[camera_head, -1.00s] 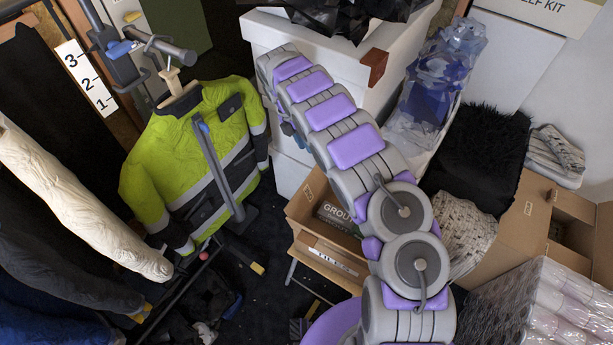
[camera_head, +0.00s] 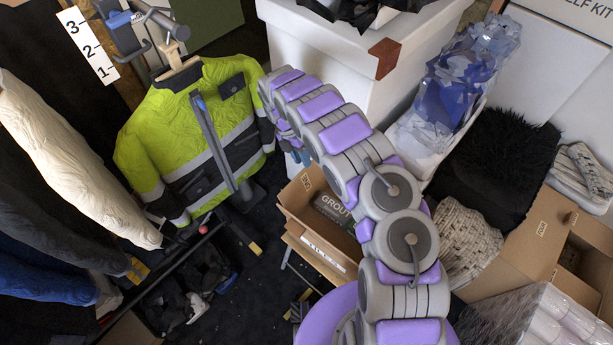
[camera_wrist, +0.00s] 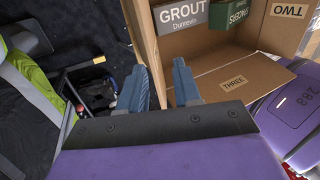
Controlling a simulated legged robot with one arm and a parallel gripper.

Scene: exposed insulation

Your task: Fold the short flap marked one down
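An open cardboard box (camera_head: 290,212) holds a grey block lettered GROUT (camera_head: 338,212) and stands below my arm. A flap with a small dark label (camera_head: 306,182) rises at its back left; the label is too small to read surely. In the wrist view, flaps marked TWO (camera_wrist: 287,12) and THREE (camera_wrist: 236,80) show; no label ONE is readable there. A cardboard panel seen nearly edge-on (camera_wrist: 145,42) runs down toward the gap between my fingers. My gripper (camera_wrist: 161,88) is open, its blue fingers apart. Its fingertips are near the box's edge; contact cannot be told.
A yellow-green jacket (camera_head: 190,130) hangs left of the box. White boxes (camera_head: 330,65) stand behind my arm. Another open carton (camera_head: 535,235) and clear-wrapped rolls (camera_head: 540,315) crowd the right. Dark floor (camera_head: 255,285) is open between the jacket and the box.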

